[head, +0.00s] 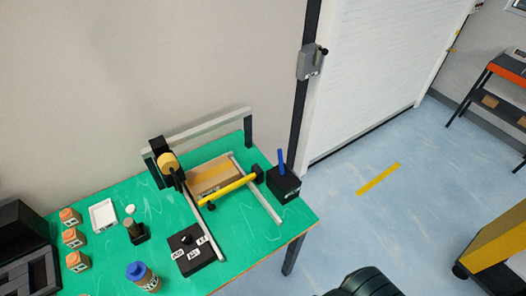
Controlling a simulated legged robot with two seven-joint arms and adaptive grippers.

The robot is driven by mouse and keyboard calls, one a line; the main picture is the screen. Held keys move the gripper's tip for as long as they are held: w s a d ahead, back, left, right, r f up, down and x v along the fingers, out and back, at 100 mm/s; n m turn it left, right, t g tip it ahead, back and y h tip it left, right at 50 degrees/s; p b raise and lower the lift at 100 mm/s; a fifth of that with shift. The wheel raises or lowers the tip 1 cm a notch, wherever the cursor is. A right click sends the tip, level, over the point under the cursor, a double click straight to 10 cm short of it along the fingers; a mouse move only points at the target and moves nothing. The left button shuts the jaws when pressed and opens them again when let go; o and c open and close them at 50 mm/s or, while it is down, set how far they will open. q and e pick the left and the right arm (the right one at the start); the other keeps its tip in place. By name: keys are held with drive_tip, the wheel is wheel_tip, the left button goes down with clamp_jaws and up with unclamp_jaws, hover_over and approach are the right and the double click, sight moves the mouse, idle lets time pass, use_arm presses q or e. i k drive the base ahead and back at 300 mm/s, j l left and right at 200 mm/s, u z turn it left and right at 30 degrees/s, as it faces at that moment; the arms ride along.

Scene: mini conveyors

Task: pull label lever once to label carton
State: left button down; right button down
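A brown carton (208,177) with a tan tape strip lies between the rails of a small conveyor on the green table. A yellow bar (228,190) crosses in front of it, and a tan roll (168,161) is mounted at its left. A blue lever (281,161) stands nearly upright on a black box (285,185) right of the conveyor; I take it for the label lever. No gripper fingers show, and nothing touches the lever. A dark rounded part (364,283) at the bottom edge may be mine.
The green table (120,185) also holds a black control box (193,248), a blue-capped jar (142,276), a white tray (103,215) and several orange-topped blocks (73,238). A grey rail stands behind the conveyor. Open floor (350,225) lies right of the table.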

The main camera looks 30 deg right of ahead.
sight(279, 151)
drive_tip(key=k+l+u, duration=0.1)
drive_tip(key=l+u, duration=0.15)
drive_tip(key=u, duration=0.2)
drive_tip(key=k+l+u, duration=0.15)
drive_tip(key=u, duration=0.35)
drive_tip(key=k+l+u, duration=0.15)
drive_tip(key=u, duration=0.3)
drive_tip(key=k+u, duration=0.2)
drive_tip(key=u, duration=0.25)
drive_tip(key=k+l+u, duration=0.1)
drive_tip(key=u, duration=0.35)
drive_tip(key=k+l+u, duration=0.1)
drive_tip(key=k+u, duration=0.25)
drive_tip(key=k+l+u, duration=0.1)
drive_tip(key=u, duration=0.25)
drive_tip(key=k+u, duration=0.35)
drive_tip(key=k+l+z, duration=0.6)
drive_tip(key=l+z, duration=0.4)
drive_tip(key=l, duration=0.2)
drive_tip(key=l+z, duration=0.45)
drive_tip(key=l, duration=0.15)
